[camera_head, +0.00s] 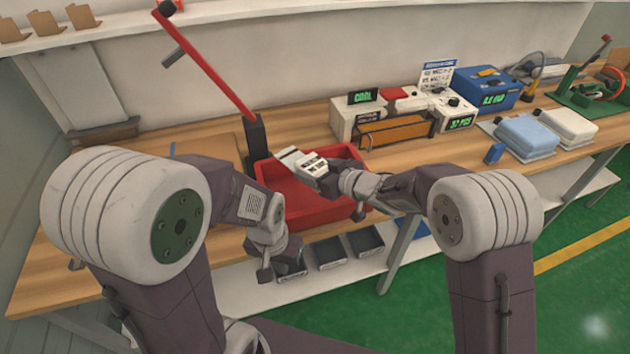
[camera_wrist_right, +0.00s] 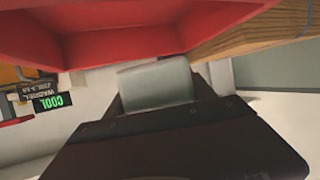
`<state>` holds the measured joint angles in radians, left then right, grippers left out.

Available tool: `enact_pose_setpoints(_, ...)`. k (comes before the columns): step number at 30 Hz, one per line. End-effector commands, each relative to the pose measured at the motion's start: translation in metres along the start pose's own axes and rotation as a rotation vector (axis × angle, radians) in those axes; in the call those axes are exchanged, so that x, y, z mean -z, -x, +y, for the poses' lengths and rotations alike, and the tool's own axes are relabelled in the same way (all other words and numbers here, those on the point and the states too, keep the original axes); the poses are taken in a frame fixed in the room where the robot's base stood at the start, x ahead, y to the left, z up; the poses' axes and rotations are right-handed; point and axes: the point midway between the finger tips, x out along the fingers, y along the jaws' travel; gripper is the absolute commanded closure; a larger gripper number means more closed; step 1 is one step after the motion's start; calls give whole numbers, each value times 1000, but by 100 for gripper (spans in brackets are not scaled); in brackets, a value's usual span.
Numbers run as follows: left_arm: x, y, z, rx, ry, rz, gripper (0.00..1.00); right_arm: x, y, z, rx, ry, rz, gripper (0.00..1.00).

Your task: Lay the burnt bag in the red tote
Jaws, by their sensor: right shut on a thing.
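The red tote (camera_head: 322,213) sits at the front of the wooden bench in the head view; its red wall also fills the top of the right wrist view (camera_wrist_right: 110,45). My right gripper (camera_head: 300,160) reaches over the tote and is shut on a small pale bag (camera_head: 288,153). A pale grey-white piece of the bag (camera_wrist_right: 157,84) shows past the dark gripper body in the wrist view. No burn mark can be made out on it. My left gripper (camera_head: 265,272) hangs low in front of the bench edge, apart from the tote; its jaw state is unclear.
A red lever arm on a dark post (camera_head: 257,140) stands just behind the tote. A white machine with a green COOL display (camera_head: 363,97) stands to the right. Dark bins (camera_head: 327,252) sit on the shelf below. Blue and white packs (camera_head: 525,136) lie far right.

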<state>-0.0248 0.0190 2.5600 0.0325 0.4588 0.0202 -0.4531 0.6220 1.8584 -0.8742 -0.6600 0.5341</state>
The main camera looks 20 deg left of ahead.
Motion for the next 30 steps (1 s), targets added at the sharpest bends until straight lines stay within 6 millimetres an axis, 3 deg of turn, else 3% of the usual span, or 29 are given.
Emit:
enact_pose_setpoints(3,-1,-9,0,0,0,0,100,-24,-9,0,0,-3,-5,82)
enact_pose_setpoints(6,-1,-11,0,0,0,0,100,-34,-14,0,0,-1,-2,82)
enact_pose_setpoints(21,-2,-16,0,0,0,0,100,-41,-17,1,-1,-1,0,82)
enact_pose_setpoints(22,-2,-14,0,0,0,0,100,-40,-16,1,-1,-1,-1,28)
enact_pose_setpoints(23,-2,-14,0,0,0,0,100,-40,-16,1,-1,-1,-1,20)
enact_pose_setpoints(24,-2,-14,0,0,0,0,100,-40,-16,1,-1,-1,-1,15)
enact_pose_setpoints(30,-2,-14,0,0,0,0,100,-40,-16,0,0,-1,-1,15)
